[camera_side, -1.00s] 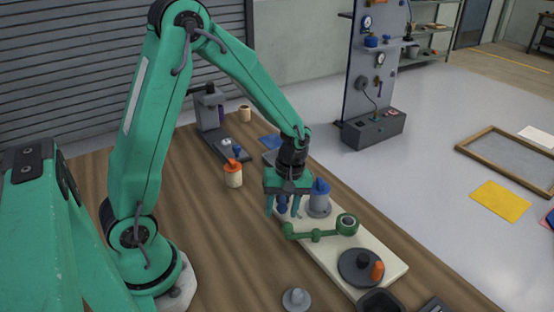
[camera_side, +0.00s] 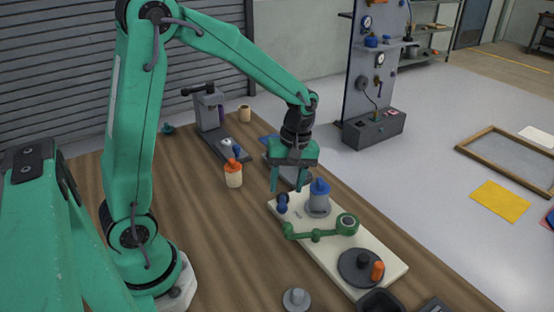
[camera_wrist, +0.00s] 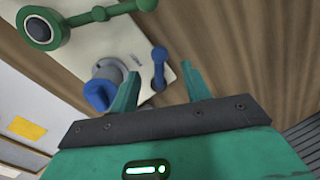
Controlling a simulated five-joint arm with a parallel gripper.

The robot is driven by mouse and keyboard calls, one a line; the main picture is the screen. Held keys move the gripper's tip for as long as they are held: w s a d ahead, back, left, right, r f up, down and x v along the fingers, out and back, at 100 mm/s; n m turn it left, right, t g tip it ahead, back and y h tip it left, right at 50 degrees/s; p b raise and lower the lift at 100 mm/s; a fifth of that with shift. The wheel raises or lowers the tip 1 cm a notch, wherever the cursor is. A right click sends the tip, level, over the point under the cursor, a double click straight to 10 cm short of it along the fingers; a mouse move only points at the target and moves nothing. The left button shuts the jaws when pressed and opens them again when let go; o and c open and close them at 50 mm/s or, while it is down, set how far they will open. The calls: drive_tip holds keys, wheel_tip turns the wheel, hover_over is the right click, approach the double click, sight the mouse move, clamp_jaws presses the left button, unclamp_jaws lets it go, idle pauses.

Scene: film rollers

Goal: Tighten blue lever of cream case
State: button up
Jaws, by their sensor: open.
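The cream case (camera_side: 345,260) is a long flat cream board on the wooden table; part of it shows in the wrist view (camera_wrist: 112,42). The small blue lever (camera_side: 282,204) is at its far left edge, and shows in the wrist view (camera_wrist: 159,68) as a short bar with rounded ends. A grey cylinder (camera_side: 318,205) with a blue cap (camera_side: 320,186) stands just right of it. My gripper (camera_side: 289,184) is open and empty, above the lever and apart from it. In the wrist view the lever appears between the fingertips (camera_wrist: 160,76).
A green jointed arm (camera_side: 316,235) and a dark disc with an orange knob (camera_side: 360,266) sit on the case. An orange-topped bottle (camera_side: 233,174) stands left of it. A grey knob (camera_side: 296,299) lies on the table. The left table area is mostly clear.

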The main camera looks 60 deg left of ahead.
drive_tip(key=shift+w, duration=0.1)
clamp_jaws()
drive_tip(key=w+r+m+g, duration=0.1)
drive_tip(key=w+m, duration=0.1)
drive_tip(key=m, duration=0.2)
drive_tip(key=w+r+m+g, duration=0.1)
drive_tip(key=w+m, duration=0.1)
drive_tip(key=m, duration=0.3)
drive_tip(key=w+r+m+g, duration=0.1)
drive_tip(key=w+m, duration=0.2)
drive_tip(key=m, duration=0.1)
drive_tip(key=shift+d+r+m, duration=0.1)
drive_tip(key=shift+r+m, duration=0.2)
drive_tip(key=shift+r, duration=0.1)
